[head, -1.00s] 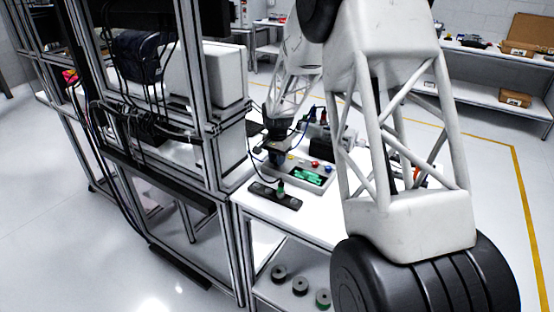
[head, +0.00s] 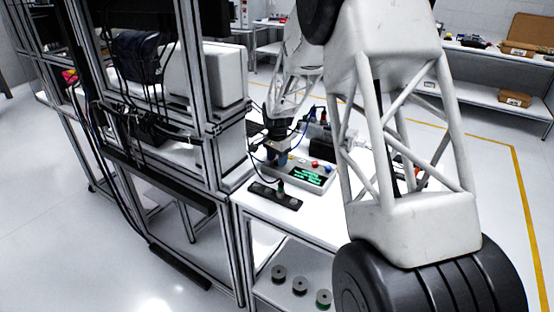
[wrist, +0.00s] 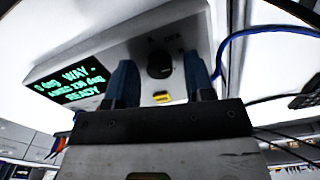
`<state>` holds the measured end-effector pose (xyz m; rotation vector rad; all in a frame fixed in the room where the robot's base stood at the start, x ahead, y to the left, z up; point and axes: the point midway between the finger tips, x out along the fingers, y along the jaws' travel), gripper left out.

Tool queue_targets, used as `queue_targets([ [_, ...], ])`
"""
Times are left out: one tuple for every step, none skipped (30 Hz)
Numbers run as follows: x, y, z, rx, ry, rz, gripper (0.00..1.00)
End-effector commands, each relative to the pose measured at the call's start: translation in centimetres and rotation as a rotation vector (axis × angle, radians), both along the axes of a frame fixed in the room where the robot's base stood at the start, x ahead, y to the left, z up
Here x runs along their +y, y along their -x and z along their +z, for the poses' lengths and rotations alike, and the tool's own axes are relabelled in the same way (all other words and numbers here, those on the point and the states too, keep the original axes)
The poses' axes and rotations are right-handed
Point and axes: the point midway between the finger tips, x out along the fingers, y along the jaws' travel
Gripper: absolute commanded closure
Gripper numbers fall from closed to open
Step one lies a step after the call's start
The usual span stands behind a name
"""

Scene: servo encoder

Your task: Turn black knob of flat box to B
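The flat box (wrist: 95,55) is a pale grey case with a green-lit text display (wrist: 72,88); its black knob (wrist: 160,66) shows in the wrist view. Whether the fingertips reach down to the knob's height I cannot tell. In the head view my gripper (head: 277,160) is over the left end of the flat box (head: 327,183), and hides the knob there.
A yellow button (wrist: 161,97) lies near the knob. A red button (head: 315,164) is on the box. A black strip (head: 285,202) with a cable plug lies in front of the box. A blue cable (wrist: 228,45) runs close to the right finger. A metal rack (head: 215,170) stands left.

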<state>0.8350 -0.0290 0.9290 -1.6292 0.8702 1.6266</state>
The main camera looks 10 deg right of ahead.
Motion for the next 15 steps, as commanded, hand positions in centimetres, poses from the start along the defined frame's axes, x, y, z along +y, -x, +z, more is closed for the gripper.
queue_targets([
  [0.0, 0.01, -0.04, 0.0, 0.0, 0.0, 0.48],
  [0.01, 0.02, -0.05, 0.001, 0.001, 0.0, 0.48],
  [0.01, 0.02, -0.06, 0.001, 0.001, 0.0, 0.48],
  [0.01, 0.02, -0.07, 0.001, 0.0, 0.0, 0.48],
  [0.02, 0.02, -0.07, 0.001, 0.0, 0.0, 0.48],
  [0.02, 0.02, -0.08, 0.001, 0.0, 0.0, 0.48],
  [0.01, 0.03, -0.08, 0.001, 0.0, 0.0, 0.48],
  [0.01, 0.03, -0.08, 0.001, 0.0, 0.0, 0.48],
  [0.01, 0.03, -0.04, 0.001, 0.0, 0.001, 0.48],
  [0.02, 0.02, 0.0, 0.001, 0.0, 0.001, 0.48],
  [0.02, 0.03, 0.08, 0.001, 0.0, 0.001, 0.48],
  [0.02, 0.02, 0.22, 0.001, 0.001, 0.001, 0.48],
  [0.02, 0.01, 0.35, 0.0, 0.0, 0.001, 0.48],
  [0.02, 0.01, 0.52, 0.0, 0.0, 0.001, 0.48],
  [0.02, 0.01, 0.79, 0.001, 0.001, 0.001, 0.48],
])
